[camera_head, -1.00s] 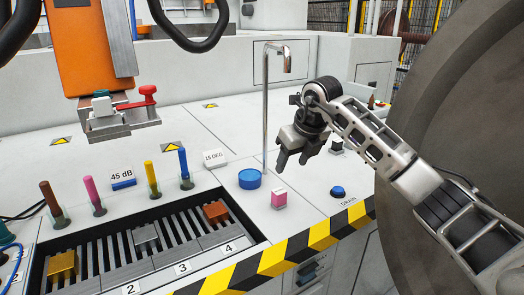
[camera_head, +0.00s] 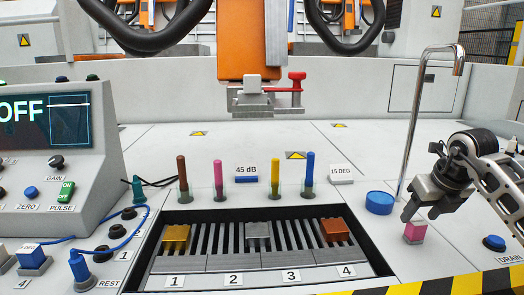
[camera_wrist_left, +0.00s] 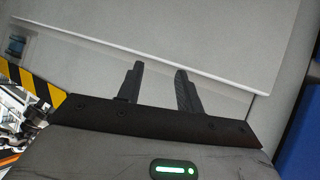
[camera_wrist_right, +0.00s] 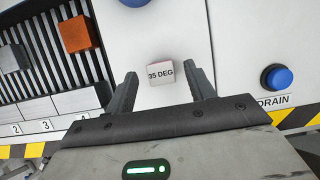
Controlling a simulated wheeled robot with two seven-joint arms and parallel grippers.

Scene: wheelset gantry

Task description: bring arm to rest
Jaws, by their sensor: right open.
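My right gripper (camera_head: 420,215) is open and empty beside the tall bent metal pipe. In the head view its fingertips show just above a small pink block (camera_head: 415,232) on the white bench top. In the right wrist view the block's pale labelled top, "35 DEG" (camera_wrist_right: 160,73), lies beyond and between the spread fingers (camera_wrist_right: 163,82); no contact shows. My left gripper is out of the head view. In the left wrist view its two fingers (camera_wrist_left: 158,68) stand apart with nothing between them, in front of a plain grey surface.
The bent pipe (camera_head: 411,130) and a blue round cap (camera_head: 379,202) stand near my right gripper. A blue DRAIN button (camera_head: 494,243) is to its right. A slotted rack (camera_head: 210,263) with several blocks lies left. An orange column (camera_head: 247,40) hangs over the bench.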

